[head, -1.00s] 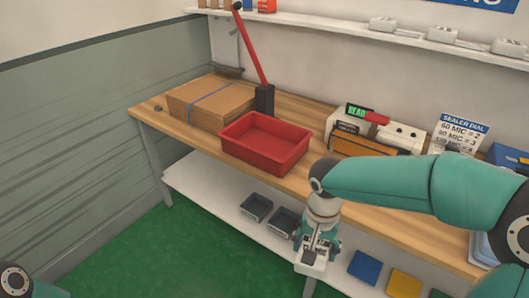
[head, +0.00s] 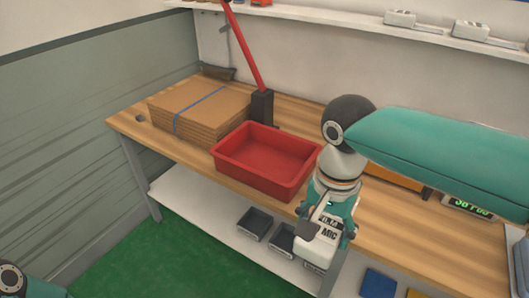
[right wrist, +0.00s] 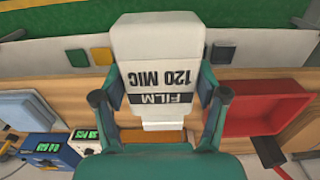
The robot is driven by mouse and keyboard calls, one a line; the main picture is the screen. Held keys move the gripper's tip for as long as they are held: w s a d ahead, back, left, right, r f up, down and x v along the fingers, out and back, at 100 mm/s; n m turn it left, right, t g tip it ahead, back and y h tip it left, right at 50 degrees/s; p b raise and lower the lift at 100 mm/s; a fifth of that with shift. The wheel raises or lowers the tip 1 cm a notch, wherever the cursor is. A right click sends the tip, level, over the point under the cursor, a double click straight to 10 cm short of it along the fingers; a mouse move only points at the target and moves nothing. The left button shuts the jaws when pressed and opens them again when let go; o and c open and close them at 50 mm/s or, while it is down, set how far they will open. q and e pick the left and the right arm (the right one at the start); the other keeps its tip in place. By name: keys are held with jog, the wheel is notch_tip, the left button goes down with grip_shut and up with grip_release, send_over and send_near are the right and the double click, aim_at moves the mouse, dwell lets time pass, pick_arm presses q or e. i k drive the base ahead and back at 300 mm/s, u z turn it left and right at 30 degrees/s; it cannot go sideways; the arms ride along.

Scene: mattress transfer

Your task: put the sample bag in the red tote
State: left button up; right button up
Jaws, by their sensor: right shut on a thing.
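The red tote (head: 262,178) stands empty on the wooden bench, left of my right gripper (head: 325,228) in the head view. My right gripper is shut on a white sample bag (head: 318,250) marked with a black FILM 120 MIC label. It holds the bag in front of the bench's front edge, right of the tote and not over it. In the right wrist view the bag (right wrist: 158,50) sits between both fingers, and the tote (right wrist: 262,108) is at the right. Only part of my left arm shows at the lower left; its gripper is out of view.
A strapped cardboard stack (head: 200,105) lies behind the tote at left. A red-handled lever tool (head: 262,108) stands just behind the tote. Grey bins (head: 255,223) sit on the lower shelf. My right arm partly hides a machine at right.

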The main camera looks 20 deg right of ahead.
aim_at(266, 166)
jog(key=u, duration=0.05)
jog(key=i, duration=1.35)
